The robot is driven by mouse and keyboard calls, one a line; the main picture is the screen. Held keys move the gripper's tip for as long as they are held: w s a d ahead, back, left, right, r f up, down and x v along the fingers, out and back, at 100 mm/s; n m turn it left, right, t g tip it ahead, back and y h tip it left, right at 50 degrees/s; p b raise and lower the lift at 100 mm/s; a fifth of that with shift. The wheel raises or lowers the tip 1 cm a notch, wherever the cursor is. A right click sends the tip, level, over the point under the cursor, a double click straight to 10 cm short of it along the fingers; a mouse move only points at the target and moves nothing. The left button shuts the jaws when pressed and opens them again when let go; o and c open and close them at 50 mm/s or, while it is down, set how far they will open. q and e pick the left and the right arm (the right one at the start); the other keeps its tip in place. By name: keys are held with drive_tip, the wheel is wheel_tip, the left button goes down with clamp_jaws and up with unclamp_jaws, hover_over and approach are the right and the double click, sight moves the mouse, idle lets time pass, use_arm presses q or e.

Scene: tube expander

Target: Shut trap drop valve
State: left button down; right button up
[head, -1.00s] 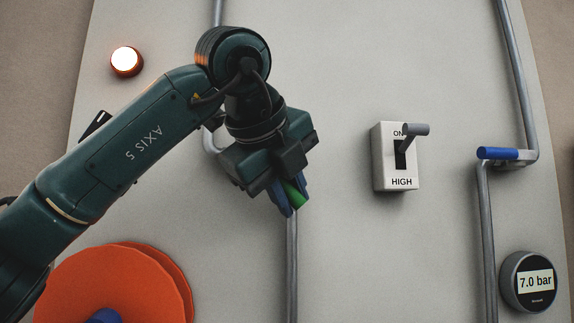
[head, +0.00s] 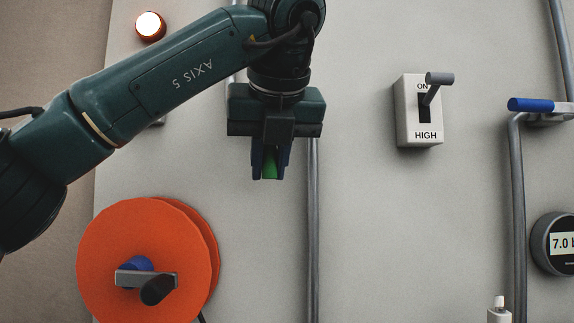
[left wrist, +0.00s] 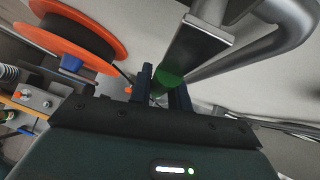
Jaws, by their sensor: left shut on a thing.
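My left gripper (head: 269,165) points straight down in front of the panel, just left of a vertical grey pipe (head: 313,230). It is shut on a green handle (head: 268,172), whose end shows between the dark fingertips. I take the green handle to be the valve's; the valve body is hidden behind my gripper in the head view. My right gripper is not in view.
An orange reel (head: 110,235) with a crank stands at lower left. A lit lamp (head: 150,27) is at upper left. The panel between pipe and switch is clear.

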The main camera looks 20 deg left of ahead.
use_arm(q)
drive_tip(key=shift+a, duration=0.1)
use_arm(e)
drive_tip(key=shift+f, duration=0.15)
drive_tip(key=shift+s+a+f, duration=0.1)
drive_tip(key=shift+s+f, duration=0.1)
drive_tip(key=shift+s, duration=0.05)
use_arm(q)
drive_tip(key=c, duration=1.3)
unclamp_jaws()
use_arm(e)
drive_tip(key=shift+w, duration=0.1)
use_arm(q)
drive_tip(key=shift+s+r, duration=0.1)
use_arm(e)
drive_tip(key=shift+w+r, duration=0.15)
use_arm(q)
drive_tip(key=p+v, duration=0.1)
drive_tip(key=v, duration=1.2)
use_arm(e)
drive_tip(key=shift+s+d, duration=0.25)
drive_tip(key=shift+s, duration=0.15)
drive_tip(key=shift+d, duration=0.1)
